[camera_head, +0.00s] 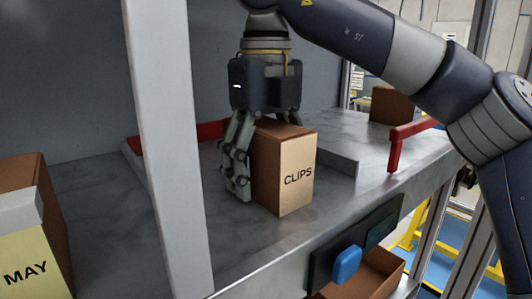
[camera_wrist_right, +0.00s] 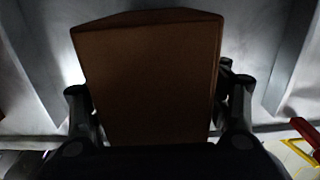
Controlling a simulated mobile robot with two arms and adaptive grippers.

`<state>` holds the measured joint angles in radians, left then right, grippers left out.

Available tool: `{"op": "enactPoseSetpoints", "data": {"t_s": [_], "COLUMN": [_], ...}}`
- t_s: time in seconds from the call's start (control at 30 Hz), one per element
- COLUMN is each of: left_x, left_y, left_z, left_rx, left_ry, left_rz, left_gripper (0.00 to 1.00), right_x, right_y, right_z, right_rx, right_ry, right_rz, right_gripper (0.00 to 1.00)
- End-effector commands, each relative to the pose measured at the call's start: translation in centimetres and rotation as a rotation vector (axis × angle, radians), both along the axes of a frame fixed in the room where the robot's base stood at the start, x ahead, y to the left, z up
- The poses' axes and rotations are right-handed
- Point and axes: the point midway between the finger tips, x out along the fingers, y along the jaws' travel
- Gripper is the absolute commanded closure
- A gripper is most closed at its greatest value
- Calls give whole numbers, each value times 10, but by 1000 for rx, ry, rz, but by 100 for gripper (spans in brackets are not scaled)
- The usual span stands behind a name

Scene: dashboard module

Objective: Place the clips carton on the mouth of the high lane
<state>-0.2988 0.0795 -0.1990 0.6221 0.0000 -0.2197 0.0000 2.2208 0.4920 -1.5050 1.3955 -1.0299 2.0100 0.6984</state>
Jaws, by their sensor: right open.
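The clips carton (camera_head: 296,180), a brown box with a pale front marked CLIPS, stands upright on the grey shelf (camera_head: 345,197) in the head view. My right gripper (camera_head: 262,165) points down over it with its fingers on either side of the carton; it is open. In the right wrist view the carton (camera_wrist_right: 150,75) fills the space between the two fingers (camera_wrist_right: 158,115). I cannot tell whether a finger touches it. The far finger is mostly hidden behind the carton. My left gripper is not in view. I cannot tell which part is the high lane's mouth.
A light grey post (camera_head: 172,150) stands left of the gripper. A carton marked MAY (camera_head: 28,235) is at the left. A low grey rail (camera_head: 338,163) and a red bar (camera_head: 393,150) are right of the carton. A blue button (camera_head: 346,264) sits below the shelf edge.

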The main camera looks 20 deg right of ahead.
Motion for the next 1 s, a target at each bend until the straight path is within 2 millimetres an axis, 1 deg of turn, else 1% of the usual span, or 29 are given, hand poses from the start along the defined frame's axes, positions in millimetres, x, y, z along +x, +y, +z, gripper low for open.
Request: {"op": "enactPoseSetpoints", "data": {"t_s": [0.03,0.17,0.43,0.67,0.97,1.0], "left_x": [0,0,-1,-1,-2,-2], "left_y": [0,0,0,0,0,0], "left_z": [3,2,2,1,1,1], "left_rx": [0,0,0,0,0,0], "left_ry": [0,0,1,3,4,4], "left_rz": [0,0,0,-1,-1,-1], "left_gripper": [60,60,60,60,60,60], "right_x": [0,0,0,0,0,0], "right_y": [0,0,0,0,0,1], "right_z": [4,14,52,77,101,101], "right_rx": [0,-2,-1,-1,-2,-3], "right_ry": [-1,-3,-6,-6,-6,0], "right_rz": [0,-1,-4,-3,-3,-2], "right_gripper": [30,30,30,30,30,30]}}
